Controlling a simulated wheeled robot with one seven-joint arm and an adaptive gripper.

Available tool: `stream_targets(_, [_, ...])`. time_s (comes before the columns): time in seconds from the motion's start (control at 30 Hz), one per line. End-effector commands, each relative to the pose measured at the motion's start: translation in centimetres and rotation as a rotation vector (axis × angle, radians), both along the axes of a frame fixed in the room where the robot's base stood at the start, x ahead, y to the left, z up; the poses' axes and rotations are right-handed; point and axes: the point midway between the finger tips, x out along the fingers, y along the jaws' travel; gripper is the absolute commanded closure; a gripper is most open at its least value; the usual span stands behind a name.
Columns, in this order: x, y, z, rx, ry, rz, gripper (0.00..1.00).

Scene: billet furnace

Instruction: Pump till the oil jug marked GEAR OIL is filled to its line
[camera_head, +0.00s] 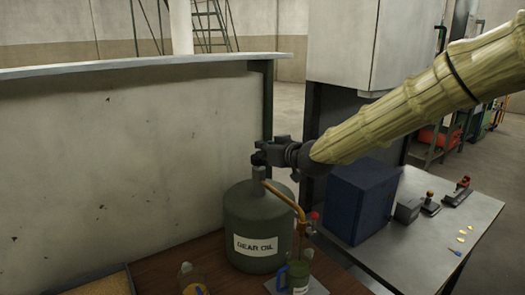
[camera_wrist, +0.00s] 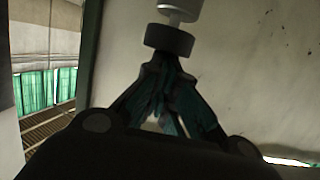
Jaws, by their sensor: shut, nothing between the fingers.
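A green drum (camera_head: 258,222) labelled GEAR OIL stands on a brown surface, a pump on its top. A brass spout tube (camera_head: 291,203) curves from the pump down to the right. My gripper (camera_head: 259,158) is shut and empty directly above the drum's pump. In the wrist view its fingertips (camera_wrist: 166,62) meet at the pump's dark round knob (camera_wrist: 169,40), with a grey rod beyond; I cannot tell whether they touch.
A pale wall panel (camera_head: 120,160) rises behind. A dark blue box (camera_head: 361,200) and small tools stand on the grey bench (camera_head: 425,245) at right. A white cabinet (camera_head: 345,45) hangs over the bench.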

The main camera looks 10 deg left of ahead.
Motion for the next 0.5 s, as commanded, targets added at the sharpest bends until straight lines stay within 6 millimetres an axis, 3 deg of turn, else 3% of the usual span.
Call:
stream_targets(0.23, [-0.1, 0.0, 0.1, -0.003, 0.005, 0.001, 1.0])
stream_targets(0.5, [0.0, -0.2, 3.8, 0.0, 0.001, -0.002, 1.0])
